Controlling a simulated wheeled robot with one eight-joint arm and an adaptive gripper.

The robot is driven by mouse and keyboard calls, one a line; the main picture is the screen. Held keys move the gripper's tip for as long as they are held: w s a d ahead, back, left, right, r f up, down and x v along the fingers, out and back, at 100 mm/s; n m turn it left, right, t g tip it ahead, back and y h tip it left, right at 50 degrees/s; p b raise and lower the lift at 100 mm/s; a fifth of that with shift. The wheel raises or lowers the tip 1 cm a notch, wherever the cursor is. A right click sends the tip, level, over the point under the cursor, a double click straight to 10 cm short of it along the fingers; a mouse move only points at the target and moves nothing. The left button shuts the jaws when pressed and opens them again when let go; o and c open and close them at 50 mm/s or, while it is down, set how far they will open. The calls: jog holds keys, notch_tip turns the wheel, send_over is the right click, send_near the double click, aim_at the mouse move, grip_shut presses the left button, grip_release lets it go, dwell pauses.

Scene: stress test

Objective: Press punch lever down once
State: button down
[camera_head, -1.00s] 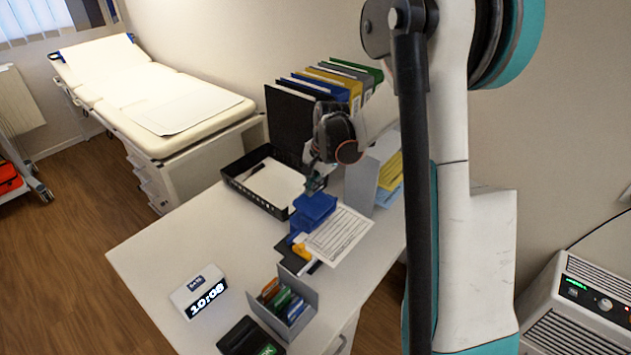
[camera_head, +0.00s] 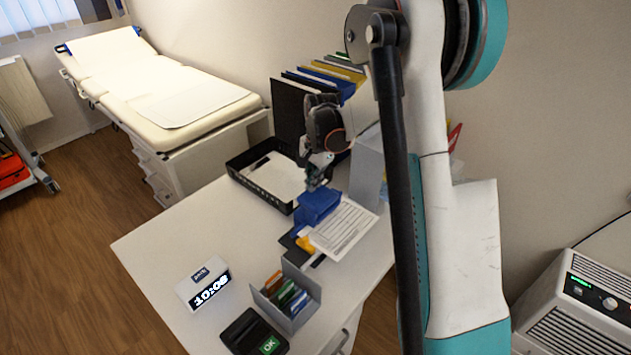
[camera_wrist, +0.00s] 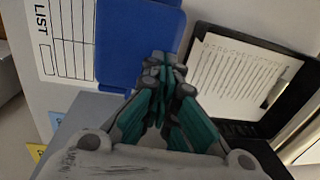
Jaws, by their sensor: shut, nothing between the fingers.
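The blue punch (camera_head: 317,206) stands on the desk, with a printed sheet at its front right side. In the wrist view its broad blue lever (camera_wrist: 135,40) lies just beyond my fingertips. My gripper (camera_head: 318,184) is shut and empty, pointing down at the top of the punch. Its closed fingers also show in the wrist view (camera_wrist: 160,68), overlapping the right edge of the blue lever. I cannot tell whether the fingertips touch the lever. The sheet headed LIST (camera_wrist: 62,45) lies left of the lever in the wrist view.
A black tray (camera_head: 237,176) with a paper and pen stands behind the punch. Binders (camera_head: 290,110) and a grey holder (camera_head: 367,165) stand close to my gripper. A clock (camera_head: 203,284), a card box (camera_head: 310,309) and a black OK device (camera_head: 243,335) lie in front. The left desk area is clear.

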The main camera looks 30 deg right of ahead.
notch_tip(320, 180, up, 14)
jog(key=p, duration=0.5)
jog(key=shift+s, duration=0.2)
jog(key=shift+d, duration=0.1)
dwell(0.6)
jog(key=s+a+r+n+t, duration=0.25)
jog(key=s+a+r, duration=0.2)
jog(key=s, duration=0.25)
jog(key=s+a+r+n+t, duration=0.1)
jog(key=s+a+r+n, duration=0.3)
jog(key=s+r, duration=0.25)
jog(key=s+a+f+n+t+b, duration=0.1)
jog(key=s+a+f+n, duration=0.1)
jog(key=s, duration=0.5)
jog(key=s+a+f+n+t, duration=0.1)
jog(key=s+a+f+n, duration=0.1)
jog(key=s+a+n, duration=0.2)
jog(key=s+n, duration=0.1)
jog(key=s, duration=0.2)
jog(key=shift+t+b, duration=0.35)
